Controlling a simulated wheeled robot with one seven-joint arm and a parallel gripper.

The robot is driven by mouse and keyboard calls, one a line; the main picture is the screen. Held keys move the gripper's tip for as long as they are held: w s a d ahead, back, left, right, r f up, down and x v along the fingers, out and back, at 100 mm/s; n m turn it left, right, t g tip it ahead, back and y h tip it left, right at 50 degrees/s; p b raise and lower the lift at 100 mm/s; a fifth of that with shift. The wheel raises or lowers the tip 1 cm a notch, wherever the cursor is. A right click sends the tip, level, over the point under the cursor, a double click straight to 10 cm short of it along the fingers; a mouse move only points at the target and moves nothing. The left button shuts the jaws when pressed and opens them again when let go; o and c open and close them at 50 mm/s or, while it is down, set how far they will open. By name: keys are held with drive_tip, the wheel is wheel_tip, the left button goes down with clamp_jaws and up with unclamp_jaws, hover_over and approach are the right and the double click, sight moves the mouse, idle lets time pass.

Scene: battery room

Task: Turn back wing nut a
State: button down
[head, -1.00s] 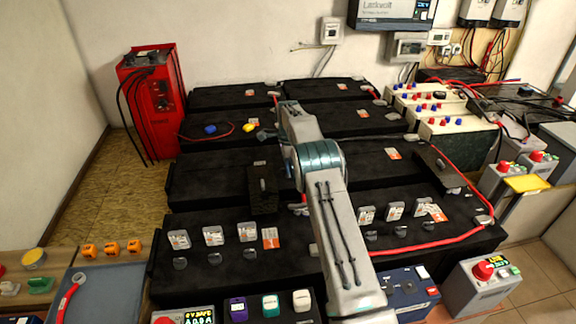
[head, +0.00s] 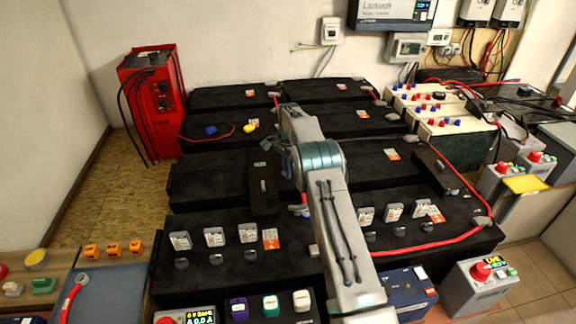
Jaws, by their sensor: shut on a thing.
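My arm reaches up the middle of the picture over the black battery blocks, and its wrist is bent down to the left. My gripper (head: 283,162) is small and partly hidden by the wrist, low over the gap behind a raised black block (head: 265,203). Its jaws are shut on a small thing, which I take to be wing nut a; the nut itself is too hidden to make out. A small grey fitting (head: 263,186) stands on the raised block, just left of and nearer than the gripper.
A red charger (head: 152,110) stands at the back left. A red cable (head: 425,243) curves along the right of the blocks. Grey-topped upright pieces (head: 214,237) stand on the front block. A grey box with a red knob (head: 482,277) is at the front right.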

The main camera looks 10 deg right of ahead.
drive_tip(key=n, duration=0.6)
drive_tip(key=shift+n, duration=0.3)
drive_tip(key=n, duration=0.5)
drive_tip(key=shift+n, duration=0.4)
drive_tip(key=c, duration=1.5)
unclamp_jaws()
wheel_tip(320, 180, up, 14)
drive_tip(key=shift+f+p, duration=0.1)
drive_tip(key=shift+p, duration=0.6)
